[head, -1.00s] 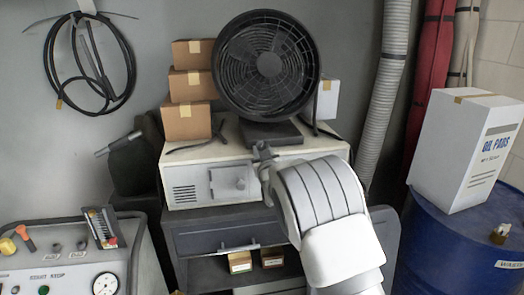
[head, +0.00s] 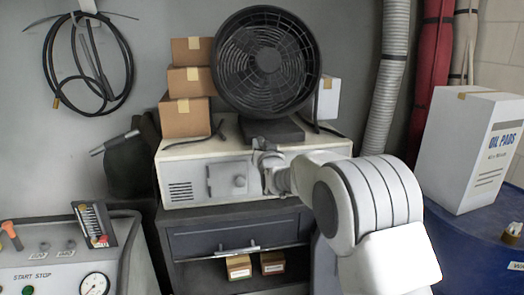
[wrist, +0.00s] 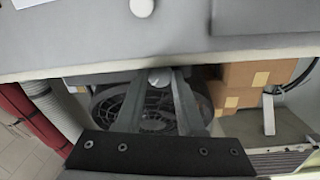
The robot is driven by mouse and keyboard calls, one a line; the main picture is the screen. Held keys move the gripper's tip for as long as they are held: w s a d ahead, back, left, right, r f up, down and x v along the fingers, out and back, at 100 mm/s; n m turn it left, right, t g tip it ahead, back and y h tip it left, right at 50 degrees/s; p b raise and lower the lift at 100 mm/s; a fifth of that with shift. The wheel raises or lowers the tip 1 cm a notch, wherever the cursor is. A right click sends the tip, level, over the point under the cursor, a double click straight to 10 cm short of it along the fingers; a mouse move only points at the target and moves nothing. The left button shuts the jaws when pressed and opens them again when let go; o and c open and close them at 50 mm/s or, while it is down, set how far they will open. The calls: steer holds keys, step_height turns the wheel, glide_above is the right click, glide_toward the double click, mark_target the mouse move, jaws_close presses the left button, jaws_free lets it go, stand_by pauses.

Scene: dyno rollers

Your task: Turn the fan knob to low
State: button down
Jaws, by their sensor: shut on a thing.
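The black round fan (head: 267,62) stands on a dark base (head: 275,132) on top of the cream cabinet (head: 205,160). My gripper (head: 266,160) is at the cabinet's upper front, just below the fan base. In the wrist view, the two grey fingers of my gripper (wrist: 160,84) close around a small pale round knob (wrist: 160,76), with the fan (wrist: 150,108) beyond them. The gripper hides this knob in the head view, so its setting cannot be read.
Cardboard boxes (head: 187,88) stand left of the fan. A blue drum (head: 475,245) carrying a white carton (head: 460,150) is at right. A control panel (head: 65,265) with a gauge is at lower left.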

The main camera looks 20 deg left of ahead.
steer(key=c, duration=0.5)
jaws_free()
steer(key=shift+s, duration=0.1)
steer(key=b+v, duration=0.2)
steer(key=v, duration=1.5)
steer(key=shift+d, duration=0.2)
